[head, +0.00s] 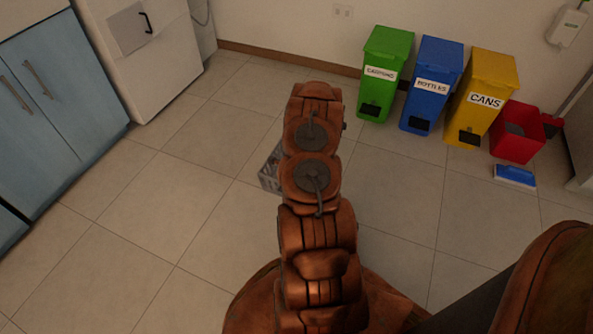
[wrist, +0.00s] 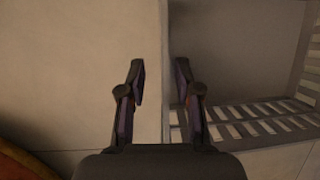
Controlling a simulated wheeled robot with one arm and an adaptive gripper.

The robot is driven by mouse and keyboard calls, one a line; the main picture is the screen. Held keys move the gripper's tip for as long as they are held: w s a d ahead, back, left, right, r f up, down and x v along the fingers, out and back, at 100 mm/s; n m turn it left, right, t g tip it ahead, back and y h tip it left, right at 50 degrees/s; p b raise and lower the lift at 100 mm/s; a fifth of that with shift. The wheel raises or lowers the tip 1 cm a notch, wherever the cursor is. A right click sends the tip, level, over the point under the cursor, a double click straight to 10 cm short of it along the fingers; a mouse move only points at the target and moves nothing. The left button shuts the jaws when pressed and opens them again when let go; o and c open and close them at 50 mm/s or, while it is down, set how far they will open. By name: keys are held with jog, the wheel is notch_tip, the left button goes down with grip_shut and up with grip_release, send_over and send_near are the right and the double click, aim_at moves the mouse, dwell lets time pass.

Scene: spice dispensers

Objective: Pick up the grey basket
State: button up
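The grey basket (head: 269,171) stands on the tiled floor in the head view, mostly hidden behind my arm. In the wrist view the grey basket (wrist: 245,105) fills the right half, with a slatted side and a plain inner floor. My gripper (wrist: 158,68) is open, with its two fingers apart. In the wrist view the basket's left wall appears between the fingers, the left finger outside it and the right finger over the inside. I cannot tell whether the fingers touch it. My gripper is hidden in the head view.
Green (head: 385,75), blue (head: 430,85) and yellow (head: 482,97) bins stand by the back wall. A red bin (head: 517,132) and a blue object (head: 515,176) are at right. Blue cabinets (head: 55,100) and a white appliance (head: 145,60) stand at left. Floor around the basket is clear.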

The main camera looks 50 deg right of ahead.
jog(key=shift+d+b+x, duration=0.25)
jog(key=shift+b+x, duration=0.2)
jog(key=shift+x, duration=0.65)
jog(key=shift+b+x, duration=0.45)
jog(key=shift+x, duration=0.8)
jog(key=shift+c, duration=0.3)
grip_shut()
